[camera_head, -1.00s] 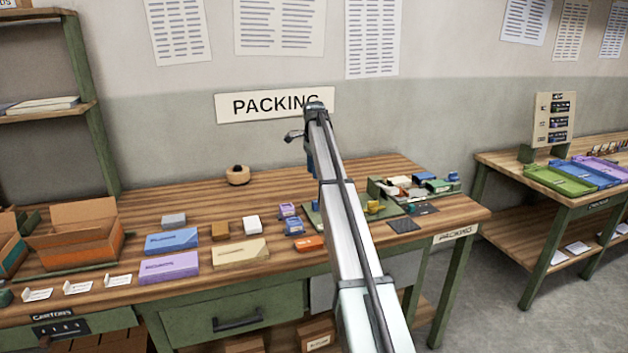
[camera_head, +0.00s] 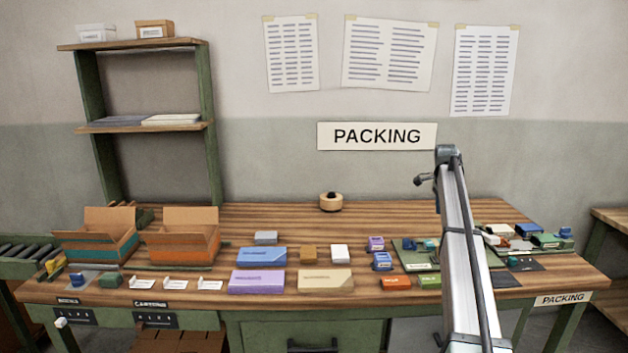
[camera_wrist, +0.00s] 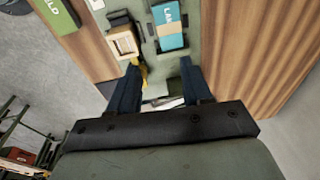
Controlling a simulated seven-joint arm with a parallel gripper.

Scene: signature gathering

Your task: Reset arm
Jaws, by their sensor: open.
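My arm (camera_head: 465,240) rises over the right part of the packing table (camera_head: 350,225) in the head view, and its bend is near the PACKING sign. My gripper (camera_wrist: 158,82) shows in the wrist view with its two dark fingers apart. It is open, with nothing clearly held between the fingers. Beyond the fingertips are a blue labelled box (camera_wrist: 169,27) and a small cream box in a dark holder (camera_wrist: 124,43) on a green surface. How far the fingers are above it I cannot tell. In the head view the gripper cannot be made out.
Two open cartons (camera_head: 183,240) stand at the table's left. Coloured boxes, including a purple one (camera_head: 257,282) and a cream one (camera_head: 325,281), lie in the middle. Small items crowd the right end around my arm. A shelf (camera_head: 145,127) stands behind at left.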

